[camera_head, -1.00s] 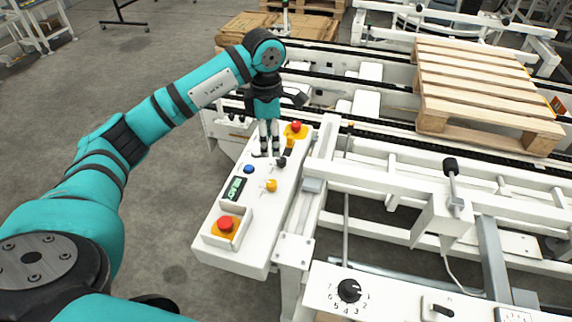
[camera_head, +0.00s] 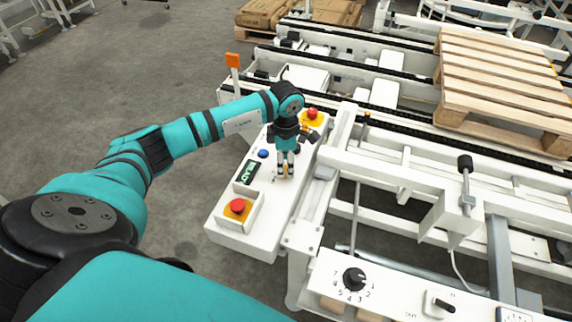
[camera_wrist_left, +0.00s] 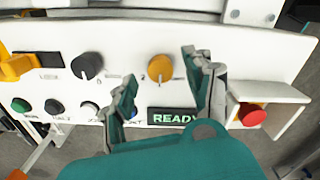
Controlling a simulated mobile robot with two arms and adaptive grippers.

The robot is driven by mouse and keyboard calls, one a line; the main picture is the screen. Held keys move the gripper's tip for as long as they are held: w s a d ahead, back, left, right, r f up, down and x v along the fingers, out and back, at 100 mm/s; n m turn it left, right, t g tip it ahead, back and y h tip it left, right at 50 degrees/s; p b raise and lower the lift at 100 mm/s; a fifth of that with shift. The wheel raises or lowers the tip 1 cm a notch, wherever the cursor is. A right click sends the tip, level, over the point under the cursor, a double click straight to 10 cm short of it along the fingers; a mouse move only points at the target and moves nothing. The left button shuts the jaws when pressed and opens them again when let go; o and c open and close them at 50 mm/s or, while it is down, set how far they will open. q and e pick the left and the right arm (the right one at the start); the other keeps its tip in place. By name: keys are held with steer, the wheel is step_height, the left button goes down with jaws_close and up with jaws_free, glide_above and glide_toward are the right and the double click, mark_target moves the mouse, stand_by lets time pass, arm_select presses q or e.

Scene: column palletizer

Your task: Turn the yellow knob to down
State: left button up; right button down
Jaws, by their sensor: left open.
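The white control box (camera_head: 265,223) stands beside the conveyor. The yellow knob (camera_wrist_left: 160,68) is on its face, above the READY display (camera_wrist_left: 172,117) in the left wrist view. My left gripper (camera_head: 286,174) is over the box, pointing down, with its fingers open. In the left wrist view the two fingers stand on either side of the yellow knob, with visible gaps. In the head view the fingers largely hide the knob. Whether the fingertips touch the panel I cannot tell. My right gripper is out of view.
A black knob (camera_wrist_left: 87,66) sits left of the yellow one in the left wrist view. A wooden pallet (camera_head: 500,75) lies on the conveyor.

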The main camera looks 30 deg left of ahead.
arm_select(q)
steer(key=shift+f, duration=1.2)
jaws_close()
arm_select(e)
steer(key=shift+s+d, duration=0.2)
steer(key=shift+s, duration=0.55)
arm_select(q)
steer(key=n, duration=0.4)
steer(key=shift+w+n+b, duration=0.1)
steer(key=shift+n+b, duration=0.25)
steer(key=shift+n, duration=0.05)
steer(key=shift+a+n, duration=0.1)
steer(key=shift+n, duration=2)
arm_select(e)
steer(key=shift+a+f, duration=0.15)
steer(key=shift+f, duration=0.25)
